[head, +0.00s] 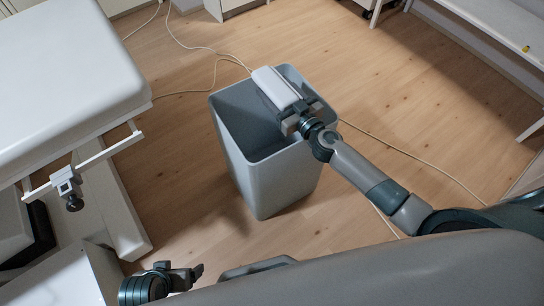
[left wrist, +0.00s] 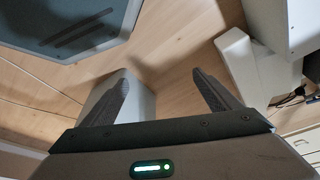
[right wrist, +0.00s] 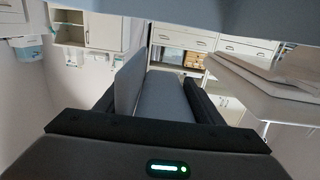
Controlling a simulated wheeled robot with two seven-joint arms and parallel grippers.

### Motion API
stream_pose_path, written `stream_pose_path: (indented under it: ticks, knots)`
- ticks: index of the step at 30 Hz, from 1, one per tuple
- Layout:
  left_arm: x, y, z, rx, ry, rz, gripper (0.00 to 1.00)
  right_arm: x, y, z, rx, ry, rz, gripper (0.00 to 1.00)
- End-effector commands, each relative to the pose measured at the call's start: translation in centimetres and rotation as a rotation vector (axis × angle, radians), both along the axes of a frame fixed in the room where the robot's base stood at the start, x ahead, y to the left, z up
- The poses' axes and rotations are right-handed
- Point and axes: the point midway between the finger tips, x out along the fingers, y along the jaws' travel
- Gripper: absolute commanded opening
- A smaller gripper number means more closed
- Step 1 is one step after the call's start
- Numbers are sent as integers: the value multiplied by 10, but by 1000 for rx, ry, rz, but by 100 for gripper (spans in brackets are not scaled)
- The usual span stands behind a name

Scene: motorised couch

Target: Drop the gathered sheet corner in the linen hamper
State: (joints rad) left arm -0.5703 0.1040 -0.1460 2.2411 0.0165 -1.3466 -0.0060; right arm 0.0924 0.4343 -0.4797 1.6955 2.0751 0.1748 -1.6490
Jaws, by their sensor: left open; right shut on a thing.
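The linen hamper (head: 236,165) is a tall grey, open-topped bin standing on the wooden floor in the middle of the head view. My right gripper (head: 296,114) is above its opening, towards the right rim. My left gripper (head: 196,271) is low at the bottom left of the head view. Its fingers are apart and empty in the left wrist view (left wrist: 163,92).
A white couch (head: 70,75) with a side rail (head: 105,153) fills the left. Thin cables (head: 200,48) cross the floor behind and right of the hamper. A white bench (head: 490,35) stands at top right.

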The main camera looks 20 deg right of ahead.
Motion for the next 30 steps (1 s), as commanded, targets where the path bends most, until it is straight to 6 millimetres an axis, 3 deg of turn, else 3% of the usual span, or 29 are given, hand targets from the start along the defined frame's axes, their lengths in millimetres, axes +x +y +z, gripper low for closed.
stream_pose_path:
  ticks: [4,15,30]
  knots:
    - [-2,-4,16,-12,-28,-4,83,0,0,-12,2,0,0,34]
    - [21,-37,15,-113,-198,-31,83,0,0,-34,2,0,0,34]
    - [27,-46,20,-141,-243,-36,83,0,0,-37,1,-1,0,34]
